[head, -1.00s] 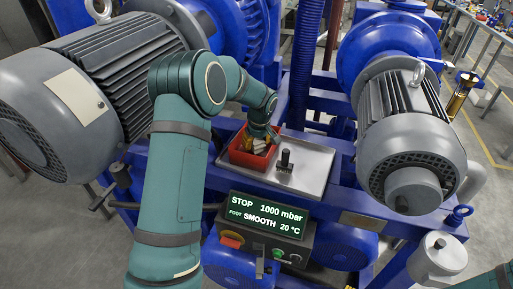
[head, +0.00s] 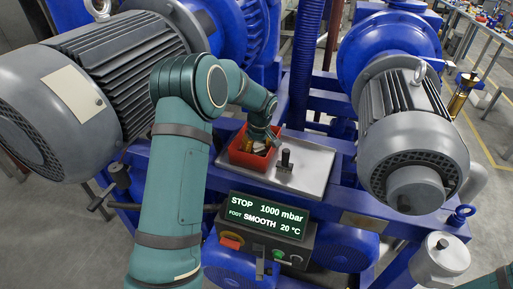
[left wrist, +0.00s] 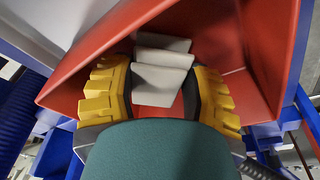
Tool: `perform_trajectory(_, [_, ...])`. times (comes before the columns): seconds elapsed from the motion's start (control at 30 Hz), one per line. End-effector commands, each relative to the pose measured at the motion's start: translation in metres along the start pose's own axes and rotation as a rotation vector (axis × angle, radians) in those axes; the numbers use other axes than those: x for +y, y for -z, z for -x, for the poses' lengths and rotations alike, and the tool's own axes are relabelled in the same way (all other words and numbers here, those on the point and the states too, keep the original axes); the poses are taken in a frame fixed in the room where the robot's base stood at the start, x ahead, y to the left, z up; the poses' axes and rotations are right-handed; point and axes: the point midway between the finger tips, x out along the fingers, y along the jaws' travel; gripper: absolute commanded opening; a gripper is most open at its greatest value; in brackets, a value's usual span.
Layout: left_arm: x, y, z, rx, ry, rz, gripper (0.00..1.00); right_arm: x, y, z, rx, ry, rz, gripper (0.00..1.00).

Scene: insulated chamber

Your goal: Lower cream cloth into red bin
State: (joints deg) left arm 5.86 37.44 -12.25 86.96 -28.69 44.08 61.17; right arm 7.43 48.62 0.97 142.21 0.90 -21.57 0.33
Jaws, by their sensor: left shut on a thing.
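The red bin (head: 245,160) sits on the left part of a metal tray. Its red walls (left wrist: 88,72) surround the fingers in the left wrist view. My left gripper (head: 260,148) reaches down into the bin, its fingers partly hidden by its own wrist and the bin wall. In the left wrist view, the yellow-padded fingers (left wrist: 160,98) are shut on the cream cloth (left wrist: 162,60), which looks like folded pale layers between them. The red bin surface shows close around the cloth; whether the cloth touches it I cannot tell. My right gripper is out of view.
The metal tray (head: 312,165) has a small black knob (head: 285,158) just right of the bin. A control box with a lit display (head: 266,216) stands in front. Large grey motors flank the tray, the left one (head: 60,110) and the right one (head: 412,140).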

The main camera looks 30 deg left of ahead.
Motion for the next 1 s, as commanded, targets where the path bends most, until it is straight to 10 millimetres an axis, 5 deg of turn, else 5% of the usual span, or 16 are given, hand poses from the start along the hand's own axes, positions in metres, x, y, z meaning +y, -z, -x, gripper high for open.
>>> perform_trajectory(0.87, [-0.0001,-0.0021,-0.0091,0.0,0.0,0.0,0.11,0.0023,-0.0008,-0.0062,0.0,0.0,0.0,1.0])
perform_trajectory(0.9, [-0.0001,-0.0021,-0.0091,0.0,0.0,0.0,0.57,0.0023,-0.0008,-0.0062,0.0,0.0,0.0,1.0])
perform_trajectory(1.0, [-0.0001,-0.0021,-0.0091,0.0,0.0,0.0,0.86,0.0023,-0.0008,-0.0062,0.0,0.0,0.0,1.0])
